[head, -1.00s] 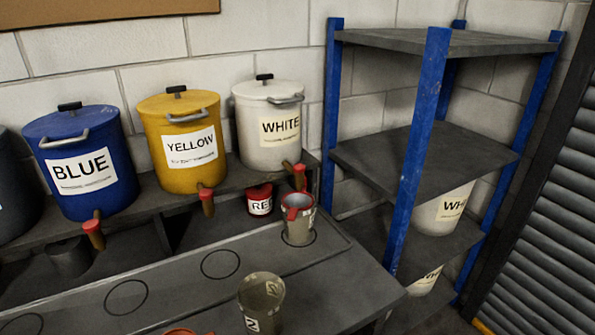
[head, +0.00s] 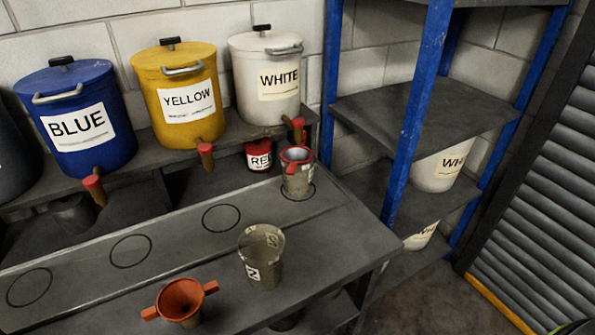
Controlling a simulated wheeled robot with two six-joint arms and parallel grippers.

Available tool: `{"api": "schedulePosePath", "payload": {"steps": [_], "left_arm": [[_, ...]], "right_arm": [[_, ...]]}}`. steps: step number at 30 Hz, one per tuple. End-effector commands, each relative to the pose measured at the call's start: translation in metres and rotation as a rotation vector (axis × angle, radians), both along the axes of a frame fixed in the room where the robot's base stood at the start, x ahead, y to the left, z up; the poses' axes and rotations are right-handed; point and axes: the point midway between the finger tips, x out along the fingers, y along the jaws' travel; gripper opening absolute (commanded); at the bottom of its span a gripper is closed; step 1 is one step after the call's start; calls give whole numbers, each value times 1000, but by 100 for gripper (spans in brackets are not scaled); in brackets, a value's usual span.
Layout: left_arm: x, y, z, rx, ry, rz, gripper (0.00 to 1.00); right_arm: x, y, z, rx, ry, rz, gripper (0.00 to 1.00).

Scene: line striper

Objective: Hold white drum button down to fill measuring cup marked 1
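The white drum (head: 264,84) stands at the right end of the rear ledge, with a black-handled lid. Its tap with the red button (head: 297,126) is at the lower front right. A grey-brown cup (head: 298,182) with a red piece at its rim stands on the right-hand circle, below that tap; I cannot read a number on it. A second cup (head: 264,272), with a label that looks like a 2, stands on the bench nearer to me.
A blue drum (head: 75,160) and a yellow drum (head: 165,125) stand left of the white one. A small red can (head: 259,163) is behind the cup. An orange funnel (head: 182,305) lies at the front. Blue-posted shelves (head: 412,120) stand right. Several bench circles are empty.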

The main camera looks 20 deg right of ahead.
Motion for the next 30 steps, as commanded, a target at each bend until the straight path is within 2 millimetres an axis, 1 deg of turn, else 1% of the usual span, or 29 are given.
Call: {"api": "schedulePosePath", "payload": {"steps": [1,2,12,13,30], "left_arm": [[0,0,0,0,0,0,38],[0,0,0,0,0,0,38],[0,0,0,0,0,0,38],[0,0,0,0,0,0,38],[0,0,0,0,0,0,38]], "right_arm": [[0,0,0,0,0,0,52],[0,0,0,0,0,0,48],[0,0,0,0,1,0,3],[0,0,0,0,1,0,0],[0,0,0,0,1,0,0]]}}
